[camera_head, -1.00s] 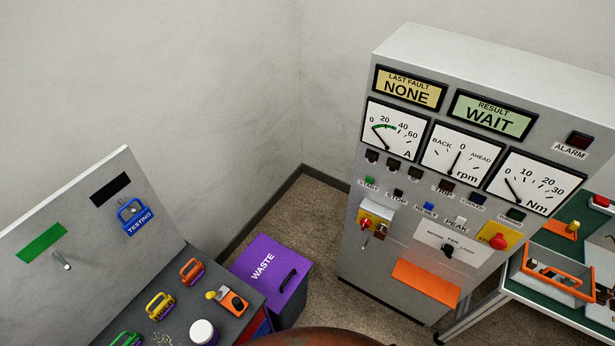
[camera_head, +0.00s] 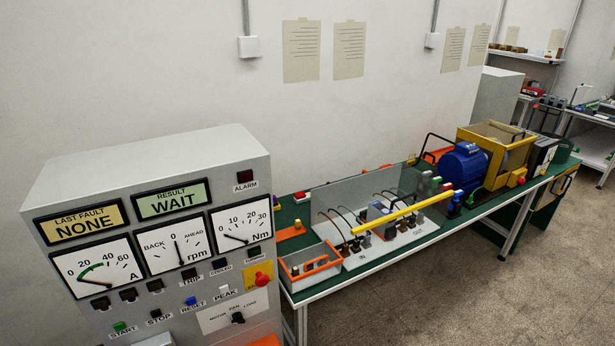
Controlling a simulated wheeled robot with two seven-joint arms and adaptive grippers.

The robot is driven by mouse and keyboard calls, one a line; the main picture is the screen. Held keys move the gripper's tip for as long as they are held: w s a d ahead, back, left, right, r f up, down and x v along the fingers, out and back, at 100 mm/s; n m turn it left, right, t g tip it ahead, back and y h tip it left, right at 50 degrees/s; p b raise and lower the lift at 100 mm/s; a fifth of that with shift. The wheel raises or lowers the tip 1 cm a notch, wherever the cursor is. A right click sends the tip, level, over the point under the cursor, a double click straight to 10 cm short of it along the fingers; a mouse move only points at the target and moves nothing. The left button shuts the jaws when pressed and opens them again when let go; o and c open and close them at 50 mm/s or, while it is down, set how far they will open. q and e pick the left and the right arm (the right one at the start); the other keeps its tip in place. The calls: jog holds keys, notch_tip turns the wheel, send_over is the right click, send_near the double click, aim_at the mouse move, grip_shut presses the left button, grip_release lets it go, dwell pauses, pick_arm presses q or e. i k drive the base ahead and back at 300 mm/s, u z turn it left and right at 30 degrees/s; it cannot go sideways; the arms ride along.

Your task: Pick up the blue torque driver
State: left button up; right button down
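I cannot make out a blue torque driver for certain. A small blue item (camera_head: 454,207) stands near the front edge of the long green-topped bench (camera_head: 350,264), beside the big blue motor (camera_head: 463,168); I cannot tell what it is. Small bluish shapes also lie on a far bench (camera_head: 592,118) at the right, too small to name. Neither of my grippers is in view.
A grey control cabinet (camera_head: 150,170) with dials fills the left foreground. Open floor (camera_head: 480,290) lies in front.

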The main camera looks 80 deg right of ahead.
aim_at(459, 192)
jog(key=k, duration=0.45)
jog(key=z, duration=2.4)
jog(key=i, duration=0.85)
jog(key=z, duration=1.3)
